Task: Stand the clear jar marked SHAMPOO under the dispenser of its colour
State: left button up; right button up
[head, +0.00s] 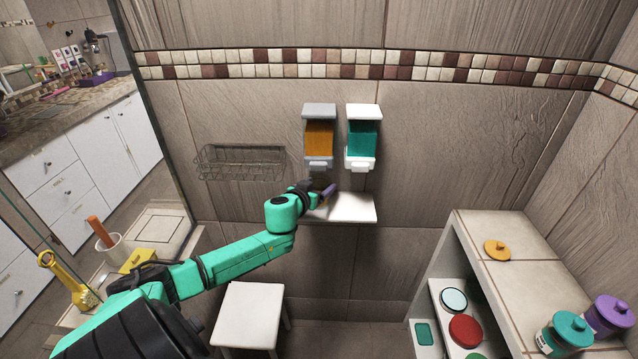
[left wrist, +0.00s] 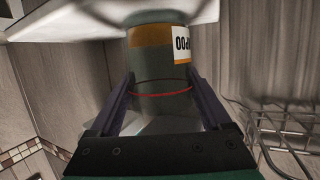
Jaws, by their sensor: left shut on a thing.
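The clear jar (left wrist: 150,75) shows in the left wrist view, with an orange band and a white label whose visible letters end in "POO". A thin red line runs around it. My left gripper (head: 326,193) is shut on it; its two purple fingers also show in the left wrist view (left wrist: 160,100). In the head view the arm mostly hides the jar. The gripper is at the left part of the white shelf (head: 352,208), below the orange dispenser (head: 319,138). The teal dispenser (head: 363,138) hangs to its right. I cannot tell whether the jar touches the shelf.
A wire basket (head: 240,162) hangs left of the dispensers. A white stool (head: 250,312) stands below. At right, a tiled ledge (head: 490,228) holds an orange lid (head: 497,250), a teal jar (head: 563,335) and a purple jar (head: 610,316). The shelf's right part is clear.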

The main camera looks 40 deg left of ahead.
pick_arm(q)
jog(key=shift+f, duration=0.1)
jog(key=o, duration=1.5)
jog(key=shift+r, duration=0.3)
jog(key=shift+s+d+f, duration=0.1)
jog(key=shift+s+f, duration=0.05)
jog(key=shift+s, duration=0.15)
jog(key=v, duration=1.2)
jog(key=s+a+f+g, duration=0.2)
jog(key=s+f, duration=0.2)
jog(key=f, duration=0.6)
jog(key=s+a+f+g, duration=0.2)
jog(key=s+f, duration=0.1)
jog(key=f, duration=0.6)
jog(key=s+a+f+g, duration=0.3)
jog(key=s+f, duration=0.1)
jog(key=f, duration=0.6)
jog(key=s+d+f+m+g+h, duration=0.1)
jog(key=s+d+f+g, duration=0.1)
jog(key=s+d+f, duration=0.35)
jog(key=s+d+f+m+g, duration=0.1)
jog(key=s+d+f, duration=0.2)
jog(key=s+f, duration=0.5)
jog(key=s+d+f+m+g+h, duration=0.2)
jog(key=s+d+f+m+g, duration=0.1)
jog(key=s+d+f, duration=0.7)
jog(key=d, duration=0.3)
jog(key=shift+s+d+m+h+p, duration=0.2)
jog(key=shift+d+m+h+p, duration=0.1)
